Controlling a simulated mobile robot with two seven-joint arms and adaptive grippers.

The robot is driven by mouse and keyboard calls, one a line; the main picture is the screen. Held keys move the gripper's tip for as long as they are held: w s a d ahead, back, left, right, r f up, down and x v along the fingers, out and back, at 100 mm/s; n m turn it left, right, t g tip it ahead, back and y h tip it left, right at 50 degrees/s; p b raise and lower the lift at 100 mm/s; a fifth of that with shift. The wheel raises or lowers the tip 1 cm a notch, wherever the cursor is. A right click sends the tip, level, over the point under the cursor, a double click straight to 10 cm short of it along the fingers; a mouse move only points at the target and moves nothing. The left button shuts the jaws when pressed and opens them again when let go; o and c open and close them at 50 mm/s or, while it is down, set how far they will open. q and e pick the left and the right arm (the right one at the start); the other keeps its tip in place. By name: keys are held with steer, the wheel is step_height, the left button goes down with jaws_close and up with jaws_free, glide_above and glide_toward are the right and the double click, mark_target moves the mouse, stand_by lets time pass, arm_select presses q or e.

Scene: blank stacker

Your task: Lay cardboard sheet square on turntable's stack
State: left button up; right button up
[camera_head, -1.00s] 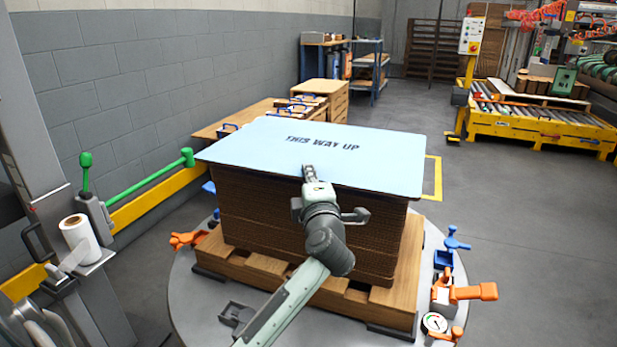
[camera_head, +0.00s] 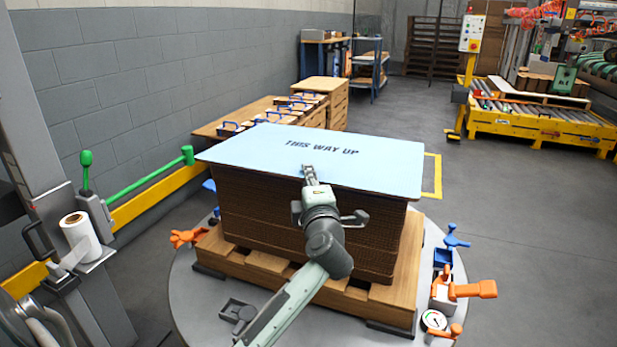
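The pale blue cardboard sheet (camera_head: 250,150), printed "THIS WAY UP", lies flat on top of the brown cardboard stack (camera_head: 270,217). Its edges reach a little past the stack at the left and right. The stack sits on a wooden pallet (camera_head: 345,295) on the round grey turntable (camera_head: 190,300). My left gripper (camera_head: 309,172) is at the sheet's near edge, around its middle. The fingers look narrow and close together, over or at the edge. Whether they grip the sheet is not clear. My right gripper is not in the view.
Orange clamps (camera_head: 472,289) and a gauge (camera_head: 434,321) sit at the turntable's right rim. A green lever (camera_head: 150,180) and a film roll (camera_head: 80,234) stand at left. Wooden benches (camera_head: 232,122) stand behind the stack, and a yellow roller conveyor (camera_head: 540,127) at back right. Floor at right is clear.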

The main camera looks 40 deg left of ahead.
arm_select(q)
steer(key=shift+r, duration=0.15)
steer(key=v, duration=1.2)
steer(key=shift+r, duration=0.45)
steer(key=shift+o, duration=0.5)
steer(key=o, duration=1.9)
